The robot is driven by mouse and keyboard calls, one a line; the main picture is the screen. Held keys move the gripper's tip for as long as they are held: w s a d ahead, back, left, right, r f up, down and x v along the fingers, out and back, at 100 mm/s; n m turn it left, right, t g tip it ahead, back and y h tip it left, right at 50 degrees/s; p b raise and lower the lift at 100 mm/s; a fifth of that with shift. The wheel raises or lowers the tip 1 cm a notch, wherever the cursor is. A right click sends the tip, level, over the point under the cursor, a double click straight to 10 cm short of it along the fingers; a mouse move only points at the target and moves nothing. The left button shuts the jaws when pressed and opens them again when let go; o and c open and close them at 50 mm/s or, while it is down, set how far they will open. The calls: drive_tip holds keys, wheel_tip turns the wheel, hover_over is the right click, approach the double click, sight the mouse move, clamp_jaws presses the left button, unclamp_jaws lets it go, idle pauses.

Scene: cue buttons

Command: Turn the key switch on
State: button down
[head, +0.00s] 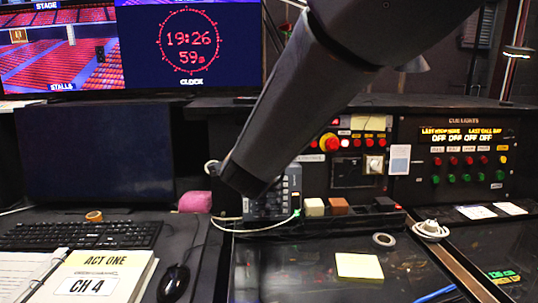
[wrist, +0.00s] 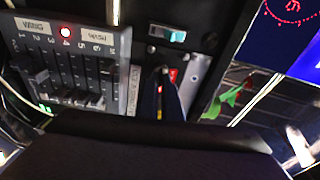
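In the wrist view, two dark gripper fingers (wrist: 163,72) reach up close together from my dark gripper body, with a narrow strip of red and yellow showing between them. Their tips are at a silver plate (wrist: 196,72) with a red label (wrist: 173,74), which appears to be the key switch's plate. The fingers cover part of it, so I cannot make out a key, its angle, or whether they grip it. In the head view, my arm reaches down to the left end of the console and hides the gripper and that plate.
A fader panel (wrist: 70,60) with a lit red light lies just left of the fingers, and a pale blue rocker switch (wrist: 168,33) lies above them. In the head view, a red mushroom button (head: 330,142), a cue-light panel (head: 460,158), and a keyboard (head: 80,235) surround the workspace.

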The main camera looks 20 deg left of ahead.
drive_tip(key=shift+f+m, duration=0.1)
drive_tip(key=shift+m, duration=0.4)
drive_tip(key=c, duration=2)
unclamp_jaws()
drive_tip(key=shift+s, duration=0.15)
drive_tip(key=b+v, duration=0.1)
drive_tip(key=v, duration=0.6)
drive_tip(key=shift+s+d+b, duration=0.2)
drive_tip(key=shift+s+b, duration=0.05)
drive_tip(key=shift+b, duration=0.05)
